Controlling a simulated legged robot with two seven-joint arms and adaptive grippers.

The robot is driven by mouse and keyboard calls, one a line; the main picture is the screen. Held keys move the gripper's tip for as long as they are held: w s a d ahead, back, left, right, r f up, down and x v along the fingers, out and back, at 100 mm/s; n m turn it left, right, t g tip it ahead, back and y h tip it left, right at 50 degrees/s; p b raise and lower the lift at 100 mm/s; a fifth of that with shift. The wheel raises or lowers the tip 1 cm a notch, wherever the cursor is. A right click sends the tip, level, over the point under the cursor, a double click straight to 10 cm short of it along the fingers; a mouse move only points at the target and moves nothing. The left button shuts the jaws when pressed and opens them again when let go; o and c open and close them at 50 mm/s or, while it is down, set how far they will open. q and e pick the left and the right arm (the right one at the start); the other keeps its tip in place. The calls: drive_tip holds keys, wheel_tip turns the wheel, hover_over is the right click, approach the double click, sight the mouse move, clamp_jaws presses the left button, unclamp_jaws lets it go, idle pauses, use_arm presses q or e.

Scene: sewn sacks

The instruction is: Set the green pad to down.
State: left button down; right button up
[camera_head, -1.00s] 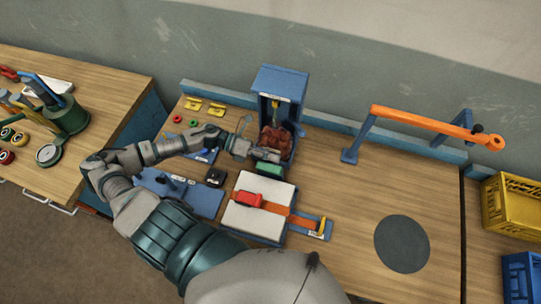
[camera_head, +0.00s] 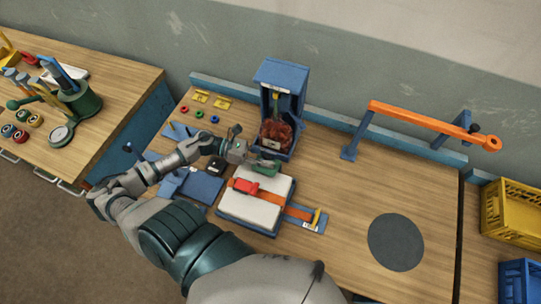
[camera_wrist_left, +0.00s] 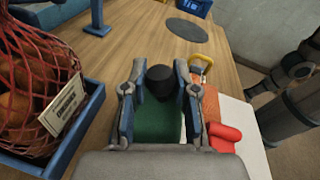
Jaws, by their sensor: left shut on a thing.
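The green pad (camera_head: 265,168) is in the head view just right of my left gripper (camera_head: 258,160), in front of the blue stand. In the left wrist view the green pad (camera_wrist_left: 160,122) lies between the two fingers, with a black round knob (camera_wrist_left: 160,82) at its far end. My left gripper (camera_wrist_left: 159,72) is shut on the pad. The gripper hides part of the pad in the head view, and I cannot tell whether its underside touches anything. My right gripper is in neither view.
A blue stand (camera_head: 279,76) holds a red net sack (camera_head: 276,133) close behind the gripper. An orange bar (camera_head: 425,122) stands right. The table around the dark disc (camera_head: 396,242) is clear.

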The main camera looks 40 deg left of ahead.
use_arm(q)
drive_tip(key=shift+s+f+m, duration=0.15)
drive_tip(key=shift+f+m, duration=0.05)
drive_tip(key=shift+m, duration=0.2)
drive_tip(key=shift+s+d+f+m+t+b, duration=0.15)
drive_tip(key=shift+s+m+t+b, duration=0.2)
drive_tip(key=shift+m+b, duration=0.5)
drive_tip(key=m+b, duration=0.1)
drive_tip(key=b, duration=0.1)
drive_tip(key=shift+s+f+m+h+b, duration=0.1)
drive_tip(key=shift+s+m+h+b, duration=0.2)
drive_tip(key=shift+m+h, duration=0.1)
drive_tip(key=shift+t, duration=0.35)
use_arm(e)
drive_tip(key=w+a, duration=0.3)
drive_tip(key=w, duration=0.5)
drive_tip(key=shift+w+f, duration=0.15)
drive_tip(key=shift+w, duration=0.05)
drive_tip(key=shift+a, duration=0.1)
use_arm(q)
drive_tip(key=c, duration=1)
unclamp_jaws()
drive_tip(key=shift+o, duration=0.6)
wheel_tip(320, 180, up, 10)
